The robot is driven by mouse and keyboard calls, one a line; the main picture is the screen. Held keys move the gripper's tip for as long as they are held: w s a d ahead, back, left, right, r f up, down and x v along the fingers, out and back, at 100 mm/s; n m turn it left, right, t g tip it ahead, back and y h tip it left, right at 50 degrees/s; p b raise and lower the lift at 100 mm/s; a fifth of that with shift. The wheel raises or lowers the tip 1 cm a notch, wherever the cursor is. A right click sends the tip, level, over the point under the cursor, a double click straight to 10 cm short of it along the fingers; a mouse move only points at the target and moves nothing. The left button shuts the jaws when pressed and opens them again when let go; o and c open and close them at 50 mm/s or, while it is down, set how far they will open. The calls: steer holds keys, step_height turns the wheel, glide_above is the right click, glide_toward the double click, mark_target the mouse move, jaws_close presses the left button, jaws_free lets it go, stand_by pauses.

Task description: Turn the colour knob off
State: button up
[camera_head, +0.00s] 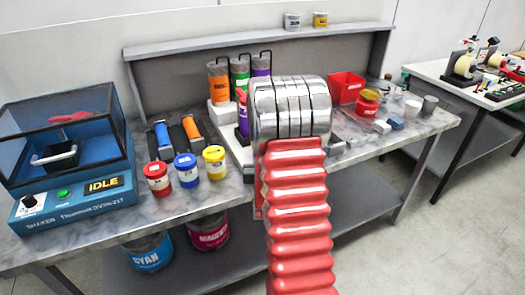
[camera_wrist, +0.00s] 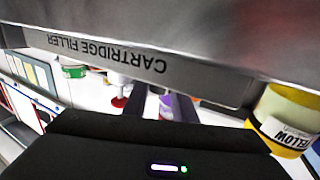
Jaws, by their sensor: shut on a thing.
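My gripper (camera_wrist: 163,102) shows there with dark fingers just below the panel. A purple cartridge (camera_wrist: 165,108) with a white label fills the gap between them, and the jaws look shut on it. In the head view my arm hides the gripper; a purple cartridge (camera_head: 243,118) with red at its top shows beside it. I cannot make out the colour knob in either view.
Red, blue and yellow pots (camera_head: 213,162) stand left of the filler; the yellow pot (camera_wrist: 285,120) is close in the wrist view. The shaker (camera_head: 70,160) reads IDLE at far left. Orange, green and purple containers (camera_head: 219,85) stand behind. A red bin (camera_head: 346,88) is right.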

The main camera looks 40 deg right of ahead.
steer(key=shift+m+g+h, duration=0.6)
steer(key=shift+h, duration=0.2)
steer(key=o, duration=1)
steer(key=shift+o, duration=0.2)
steer(key=shift+s, duration=0.1)
